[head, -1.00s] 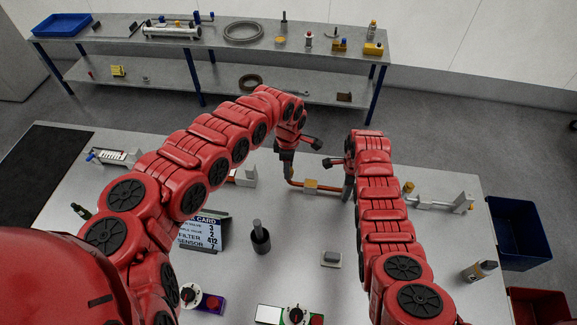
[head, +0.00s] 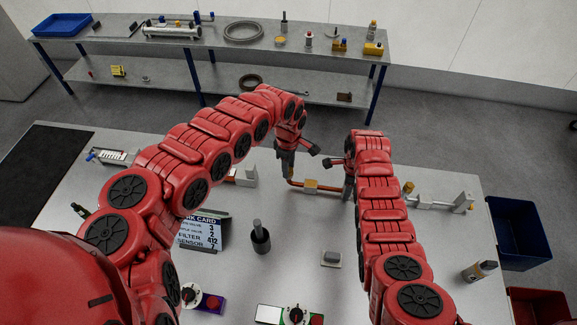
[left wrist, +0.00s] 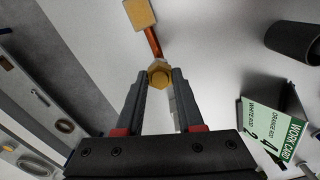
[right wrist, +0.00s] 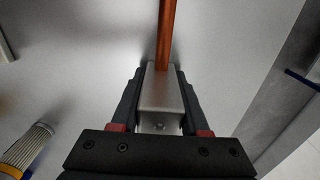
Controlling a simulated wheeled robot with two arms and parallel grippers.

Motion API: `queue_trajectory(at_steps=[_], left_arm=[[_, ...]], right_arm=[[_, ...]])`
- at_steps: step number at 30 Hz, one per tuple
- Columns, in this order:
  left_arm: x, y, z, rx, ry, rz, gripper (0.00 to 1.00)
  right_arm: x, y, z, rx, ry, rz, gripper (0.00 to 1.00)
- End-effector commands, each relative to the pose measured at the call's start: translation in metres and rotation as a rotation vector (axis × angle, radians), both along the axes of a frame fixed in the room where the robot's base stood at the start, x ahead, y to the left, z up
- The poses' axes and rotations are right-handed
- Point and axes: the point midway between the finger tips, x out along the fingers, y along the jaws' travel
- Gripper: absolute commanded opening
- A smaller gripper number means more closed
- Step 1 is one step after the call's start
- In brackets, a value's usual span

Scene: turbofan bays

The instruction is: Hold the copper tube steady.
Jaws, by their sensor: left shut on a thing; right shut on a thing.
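The copper tube (head: 330,189) runs left to right above or on the bench, with a tan block (head: 311,186) around its middle. My left gripper (head: 289,176) is at the tube's left end; in the left wrist view its fingers are shut on a brass hex nut (left wrist: 158,73) there. The tube (left wrist: 153,42) leads from the nut to the tan block (left wrist: 139,14). My right gripper (head: 348,190) is at the right end. In the right wrist view it is shut on a grey metal block (right wrist: 160,92), from which the tube (right wrist: 167,35) extends.
A blue bin (head: 520,225) stands right of the bench. A shelf (head: 215,70) with parts is behind.

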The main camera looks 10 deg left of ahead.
Motion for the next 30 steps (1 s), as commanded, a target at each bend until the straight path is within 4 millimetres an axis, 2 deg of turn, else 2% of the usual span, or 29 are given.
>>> queue_trajectory(at_steps=[30], left_arm=[[0.0014,-0.001,0.0013,-0.002,-0.004,-0.964,0.0]], right_arm=[[-0.0003,-0.0002,-0.0004,-0.001,0.001,-0.001,0.0]])
